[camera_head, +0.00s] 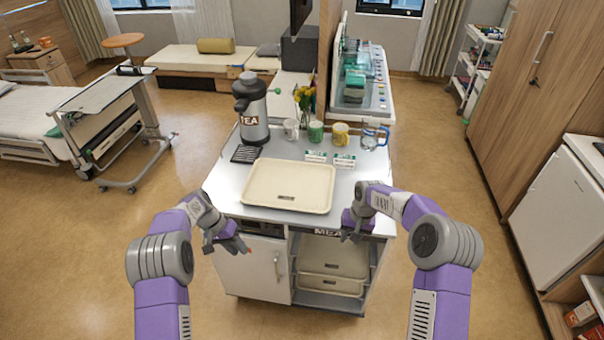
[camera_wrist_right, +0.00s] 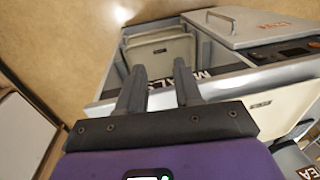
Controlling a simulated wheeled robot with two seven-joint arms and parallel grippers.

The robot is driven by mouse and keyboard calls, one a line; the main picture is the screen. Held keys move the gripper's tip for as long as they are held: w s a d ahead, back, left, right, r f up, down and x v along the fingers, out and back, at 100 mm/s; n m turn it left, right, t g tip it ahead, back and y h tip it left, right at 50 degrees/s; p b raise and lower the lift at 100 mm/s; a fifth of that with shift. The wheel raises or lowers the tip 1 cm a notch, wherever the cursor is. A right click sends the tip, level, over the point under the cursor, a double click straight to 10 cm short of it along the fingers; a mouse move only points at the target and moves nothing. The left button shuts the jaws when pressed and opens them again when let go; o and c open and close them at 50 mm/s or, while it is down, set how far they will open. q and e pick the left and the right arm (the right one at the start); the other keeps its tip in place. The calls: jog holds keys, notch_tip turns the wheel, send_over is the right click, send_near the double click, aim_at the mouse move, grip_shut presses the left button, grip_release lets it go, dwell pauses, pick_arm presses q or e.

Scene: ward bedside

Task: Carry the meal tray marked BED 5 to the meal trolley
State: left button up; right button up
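A cream meal tray (camera_head: 290,186) lies flat and empty on the white top of the meal trolley (camera_head: 228,184); its small dark front label is too small to read. The trolley's front edge carries lettering starting "MEA". In the right wrist view, part of the tray (camera_wrist_right: 285,112) and the trolley front (camera_wrist_right: 225,88) show. My left gripper (camera_head: 230,246) is low at the trolley's front left, apart from the tray, fingers apparently spread and empty. My right gripper (camera_head: 350,236) is at the front right edge, apart from the tray; in its wrist view its fingers (camera_wrist_right: 160,92) are apart with nothing between.
A tea urn (camera_head: 250,108), flowers (camera_head: 303,98), mugs (camera_head: 315,131), a glass jug (camera_head: 373,135) and small cartons (camera_head: 344,161) stand behind the tray. More trays (camera_head: 333,258) sit in the open shelf below. A bed with an overbed table (camera_head: 105,95) is left.

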notch_tip(320, 180, up, 11)
jog(key=d, duration=0.1)
jog(key=shift+w+d+f, duration=0.2)
jog(key=shift+w, duration=0.1)
